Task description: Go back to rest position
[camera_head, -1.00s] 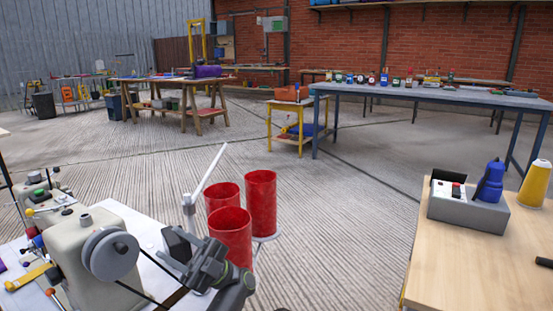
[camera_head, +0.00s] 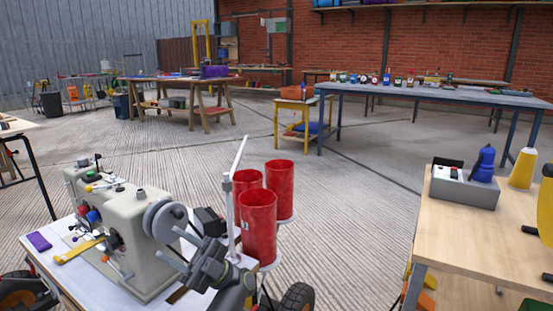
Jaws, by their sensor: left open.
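My left gripper (camera_head: 176,247) is dark grey and shows low in the head view, with its arm coming up from the bottom edge. Its fingers are apart with nothing seen between them, pointing left. In the picture it overlaps the right end of a beige sewing machine (camera_head: 130,222); I cannot tell if they touch. The machine stands on a white-topped stand (camera_head: 45,238). Red cylinders (camera_head: 258,226) stand just right of the gripper, beside a thin pale upright rod (camera_head: 229,210). My right gripper is not in view.
A wooden table (camera_head: 450,235) at the right holds a grey box (camera_head: 462,192) with a blue item and a yellow cone (camera_head: 523,168). A black wheel (camera_head: 298,297) shows below the cylinders. Concrete floor (camera_head: 350,210) is clear between stand and table. Workbenches stand farther back.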

